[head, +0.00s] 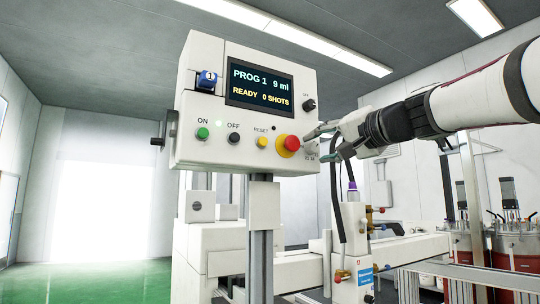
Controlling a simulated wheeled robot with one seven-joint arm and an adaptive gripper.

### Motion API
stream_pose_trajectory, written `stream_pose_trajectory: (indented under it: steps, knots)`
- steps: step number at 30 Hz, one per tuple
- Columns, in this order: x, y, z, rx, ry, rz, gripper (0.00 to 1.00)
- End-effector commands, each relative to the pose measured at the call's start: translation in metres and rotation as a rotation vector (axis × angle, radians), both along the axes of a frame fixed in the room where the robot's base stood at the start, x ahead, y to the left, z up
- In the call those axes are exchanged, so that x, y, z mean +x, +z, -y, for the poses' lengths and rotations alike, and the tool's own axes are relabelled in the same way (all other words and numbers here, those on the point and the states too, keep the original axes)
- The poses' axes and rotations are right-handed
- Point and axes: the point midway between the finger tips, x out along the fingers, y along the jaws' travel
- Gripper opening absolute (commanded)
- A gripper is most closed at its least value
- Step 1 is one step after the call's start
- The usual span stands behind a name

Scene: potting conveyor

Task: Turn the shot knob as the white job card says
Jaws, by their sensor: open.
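The white control box (245,130) fills the middle of the head view. Its screen (261,88) reads PROG 1, 9 ml, READY, 0 SHOTS. My gripper (318,144) is open and empty at the box's lower right corner, just right of the red emergency button (288,145). Small lettering shows behind its fingers; a knob there, if any, is hidden. A black knob (309,105) sits higher on the right, under a label too small to read. I cannot tell which is the shot knob. I see no readable white job card.
A green ON button (203,133), a black OFF button (234,138) and a yellow RESET button (262,142) line the box's lower face. A blue piece marked 1 (208,78) is at upper left. Machinery (350,235) and red vessels (515,240) stand lower right.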

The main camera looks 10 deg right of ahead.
Motion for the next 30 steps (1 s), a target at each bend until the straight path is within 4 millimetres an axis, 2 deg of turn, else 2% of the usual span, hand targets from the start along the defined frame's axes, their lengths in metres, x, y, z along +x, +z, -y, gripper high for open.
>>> stream_pose_trajectory:
  steps: [9, 15, 21, 30]
  knots:
    - [-0.060, 0.001, 0.024, 0.001, -0.001, 0.003, 0.42]
    - [-0.088, 0.001, 0.036, 0.000, -0.001, 0.002, 0.42]
    - [-0.100, 0.000, 0.041, 0.000, 0.000, 0.000, 0.42]
    - [-0.100, 0.000, 0.042, 0.000, -0.001, 0.001, 0.42]
